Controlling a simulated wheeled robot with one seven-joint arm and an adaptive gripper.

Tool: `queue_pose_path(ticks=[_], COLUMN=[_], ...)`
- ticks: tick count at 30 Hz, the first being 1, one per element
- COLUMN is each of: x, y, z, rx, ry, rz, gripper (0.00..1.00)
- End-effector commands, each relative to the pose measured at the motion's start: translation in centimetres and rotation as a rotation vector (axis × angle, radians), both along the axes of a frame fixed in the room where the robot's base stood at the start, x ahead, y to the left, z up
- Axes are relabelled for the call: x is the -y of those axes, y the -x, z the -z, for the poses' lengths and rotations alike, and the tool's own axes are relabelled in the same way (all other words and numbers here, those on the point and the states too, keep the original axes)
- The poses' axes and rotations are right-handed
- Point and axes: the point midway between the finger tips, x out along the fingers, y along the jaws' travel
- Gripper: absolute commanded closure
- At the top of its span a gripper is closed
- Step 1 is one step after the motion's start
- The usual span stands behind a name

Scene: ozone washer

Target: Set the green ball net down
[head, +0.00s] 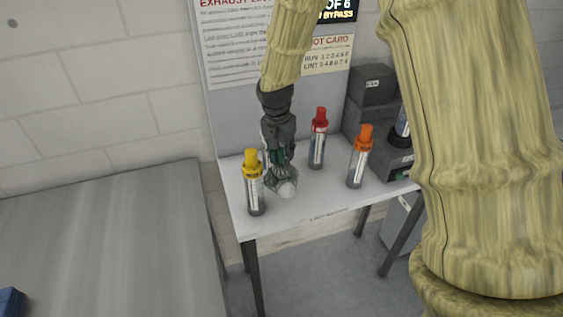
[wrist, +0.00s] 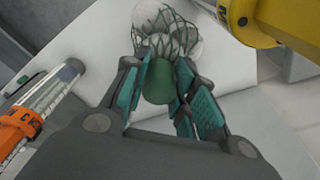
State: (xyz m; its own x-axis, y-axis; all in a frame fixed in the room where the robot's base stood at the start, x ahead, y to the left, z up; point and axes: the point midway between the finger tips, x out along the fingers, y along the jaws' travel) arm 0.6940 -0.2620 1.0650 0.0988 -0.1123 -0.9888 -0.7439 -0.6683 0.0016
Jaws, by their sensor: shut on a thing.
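The green ball net (wrist: 163,38) is a dark green mesh around pale balls with a green neck. My gripper (wrist: 165,82) is shut on its neck in the wrist view. In the head view my gripper (head: 280,165) points down over the small white table (head: 315,205), with the net (head: 284,186) at its tips. The net hangs low over the table between the yellow-capped and red-capped bottles. I cannot tell whether it touches the tabletop.
A yellow-capped bottle (head: 254,185) stands close left of the net, a red-capped bottle (head: 318,138) behind right, an orange-capped bottle (head: 359,157) to the right. Dark boxes (head: 372,85) stand at the table's back right. A grey bench (head: 110,245) is at left. The table's front middle is clear.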

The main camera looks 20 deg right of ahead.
Motion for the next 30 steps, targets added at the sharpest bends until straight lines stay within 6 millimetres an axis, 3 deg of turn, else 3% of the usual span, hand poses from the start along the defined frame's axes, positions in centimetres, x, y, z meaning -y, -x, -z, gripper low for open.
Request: queue_pose_path(ticks=[8, 18, 29, 30], x=[0.0, 0.0, 0.0, 0.0], y=[0.0, 0.0, 0.0, 0.0], z=[1.2, 4.2, 4.6, 4.6], rx=[-0.001, -0.001, 0.001, 0.001], ry=[0.000, -0.001, -0.001, -0.001], rz=[0.000, 0.000, 0.000, 0.000], gripper=[1.00, 1.00, 1.00, 0.70])
